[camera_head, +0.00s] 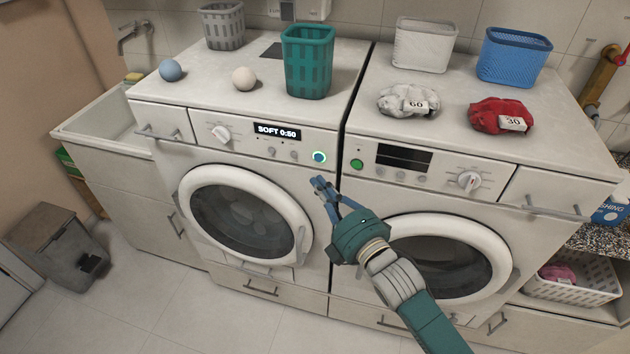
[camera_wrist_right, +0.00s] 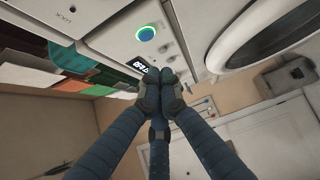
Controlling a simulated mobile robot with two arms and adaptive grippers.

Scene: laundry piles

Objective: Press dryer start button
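The left white front-loading machine (camera_head: 165,170) has a lit display (camera_head: 277,132) reading "SOFT 0:50". Its round blue button (camera_head: 319,157) has a glowing ring and sits at the panel's right end. The button also shows in the right wrist view (camera_wrist_right: 146,33), above the fingertips. My right gripper (camera_head: 320,184) is in front of the machines, just below the button in the head view. Its fingers are together and hold nothing; in the wrist view the fingertips (camera_wrist_right: 160,88) meet. I see no contact with the button. My left gripper is not in view.
The right machine (camera_head: 560,165) has a dark display (camera_head: 404,158) and a green button (camera_head: 357,164). Baskets, two balls and two labelled laundry bundles, white (camera_head: 403,101) and red (camera_head: 497,118), stand on top. Handles and knobs stick out in front. The floor at left is mostly clear.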

